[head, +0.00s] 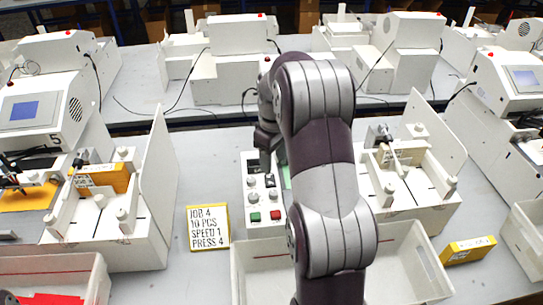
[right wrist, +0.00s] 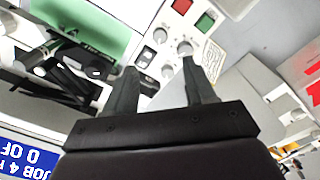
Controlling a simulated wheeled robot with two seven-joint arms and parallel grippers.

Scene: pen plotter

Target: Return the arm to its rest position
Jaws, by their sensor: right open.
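My right arm rises through the middle of the head view and bends down over a white control box (head: 251,200). My right gripper (head: 268,160) is above the box's upper end, partly hidden by my arm. In the right wrist view my right gripper (right wrist: 160,72) is open, its two dark fingers apart with nothing held between them. The control box there (right wrist: 213,57) shows knobs, a switch (right wrist: 147,55), a green button (right wrist: 205,22) and a red button (right wrist: 181,5). Whether the fingers touch it I cannot tell.
A card reading JOB 4 (head: 208,228) lies left of the box; another yellow-edged card (head: 468,250) lies right. White bins stand in front (head: 262,262) and at lower left (head: 98,280). White fixtures stand left (head: 157,190) and right (head: 435,170); white machines line the back.

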